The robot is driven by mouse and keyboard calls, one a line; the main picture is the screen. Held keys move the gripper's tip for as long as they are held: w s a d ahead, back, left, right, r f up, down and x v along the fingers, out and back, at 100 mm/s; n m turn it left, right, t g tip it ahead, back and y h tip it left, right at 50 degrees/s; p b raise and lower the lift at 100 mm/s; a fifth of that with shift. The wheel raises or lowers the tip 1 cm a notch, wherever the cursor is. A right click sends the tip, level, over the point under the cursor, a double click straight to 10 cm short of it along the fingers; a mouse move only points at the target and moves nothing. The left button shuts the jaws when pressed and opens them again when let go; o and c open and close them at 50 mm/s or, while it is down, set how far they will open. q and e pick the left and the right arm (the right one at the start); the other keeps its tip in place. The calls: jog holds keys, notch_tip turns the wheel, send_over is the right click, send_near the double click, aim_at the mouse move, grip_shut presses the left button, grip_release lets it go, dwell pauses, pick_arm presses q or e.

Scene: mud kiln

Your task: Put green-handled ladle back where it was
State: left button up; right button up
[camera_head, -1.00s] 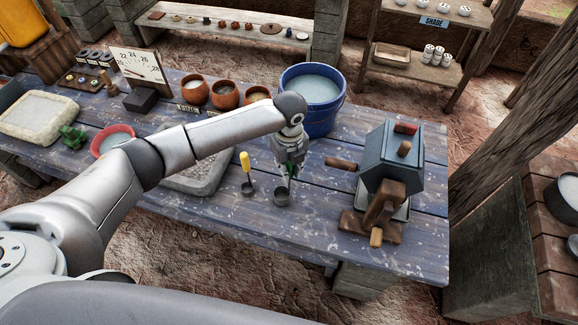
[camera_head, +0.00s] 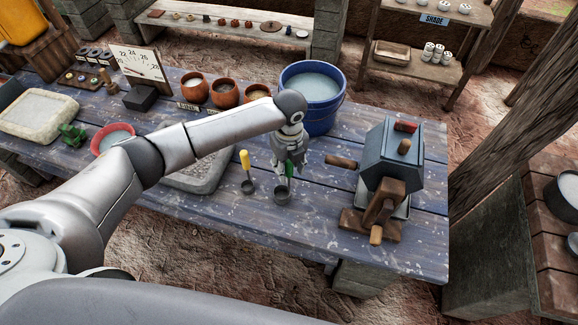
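The green-handled ladle (camera_head: 289,171) stands with its dark cup (camera_head: 282,193) on the blue-grey plank table, handle pointing up. My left gripper (camera_head: 290,168) is just above it, fingers spread, around or beside the upper end of the green handle. The gripper looks open. Whether a finger still touches the handle cannot be told. A yellow-handled ladle (camera_head: 246,164) stands close by on the left, also upright. My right gripper is not in view.
A blue bucket (camera_head: 334,118) of pale liquid stands behind the gripper. A grey cranked device (camera_head: 390,160) is to the right. Three orange-brown pots (camera_head: 195,92), a grey slab (camera_head: 205,178) and a red bowl (camera_head: 106,146) are leftward. The table front is clear.

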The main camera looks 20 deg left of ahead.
pick_arm(q)
notch_tip(320, 180, up, 11)
jog(key=shift+f+b, duration=0.15)
jog(key=shift+b, duration=1.05)
jog(key=shift+r, duration=0.55)
jog(key=shift+d+f, duration=0.1)
